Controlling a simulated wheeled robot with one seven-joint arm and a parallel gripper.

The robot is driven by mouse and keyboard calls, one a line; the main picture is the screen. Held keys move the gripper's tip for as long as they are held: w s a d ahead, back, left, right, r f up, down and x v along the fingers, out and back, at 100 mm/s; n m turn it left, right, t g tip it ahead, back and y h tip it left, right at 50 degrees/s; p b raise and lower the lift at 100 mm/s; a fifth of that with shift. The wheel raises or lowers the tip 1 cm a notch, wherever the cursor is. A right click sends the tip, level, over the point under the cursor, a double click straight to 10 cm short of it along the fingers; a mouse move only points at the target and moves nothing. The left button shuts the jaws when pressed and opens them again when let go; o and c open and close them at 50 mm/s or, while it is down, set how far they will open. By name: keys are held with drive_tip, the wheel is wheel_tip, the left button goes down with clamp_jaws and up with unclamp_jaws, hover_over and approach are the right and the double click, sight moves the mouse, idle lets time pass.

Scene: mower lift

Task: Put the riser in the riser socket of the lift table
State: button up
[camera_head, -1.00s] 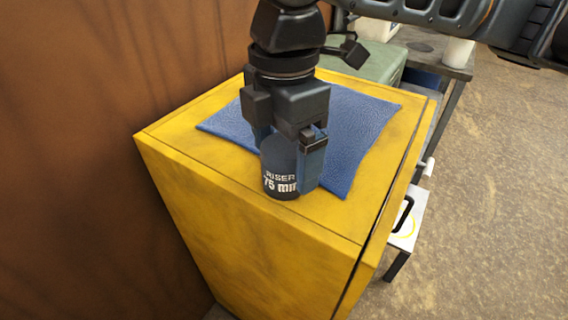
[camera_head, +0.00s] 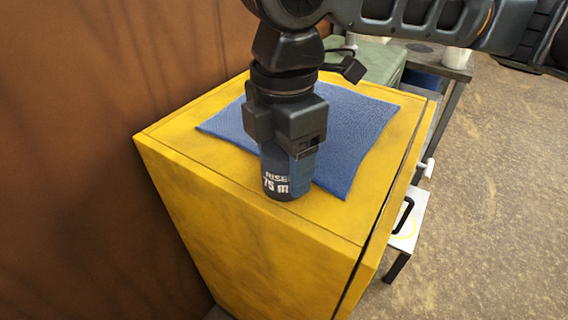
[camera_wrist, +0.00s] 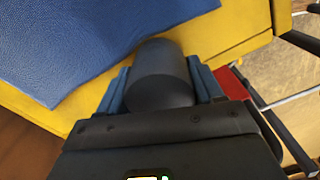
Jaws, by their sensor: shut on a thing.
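The riser (camera_head: 277,186) is a dark cylinder with white lettering reading "RISER 75 mm", partly covered by a finger. It stands upright at the front of the yellow cabinet's top, beside the blue cloth. My gripper (camera_head: 290,155) points down from above, with its fingers shut on the riser's sides. In the wrist view the riser (camera_wrist: 160,75) sits between the two blue fingers of my gripper (camera_wrist: 160,88). I cannot tell whether its base is clear of the cabinet top. The lift table's riser socket cannot be made out.
The yellow cabinet (camera_head: 250,235) stands against a brown wall (camera_head: 80,150). A blue cloth (camera_head: 355,130) lies on its top. A green case (camera_head: 380,65) and a grey bench (camera_head: 455,68) are behind it. Open floor (camera_head: 490,200) lies to the right.

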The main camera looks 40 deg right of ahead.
drive_tip(key=c, duration=0.3)
drive_tip(key=shift+c, duration=0.2)
drive_tip(key=shift+r, duration=0.1)
drive_tip(key=shift+r, duration=0.55)
wheel_tip(320, 180, up, 3)
drive_tip(key=shift+f, duration=0.1)
drive_tip(key=s+d+r, duration=0.7)
drive_tip(key=s, duration=0.2)
drive_tip(key=shift+s+p, duration=0.2)
drive_tip(key=shift+p, duration=0.25)
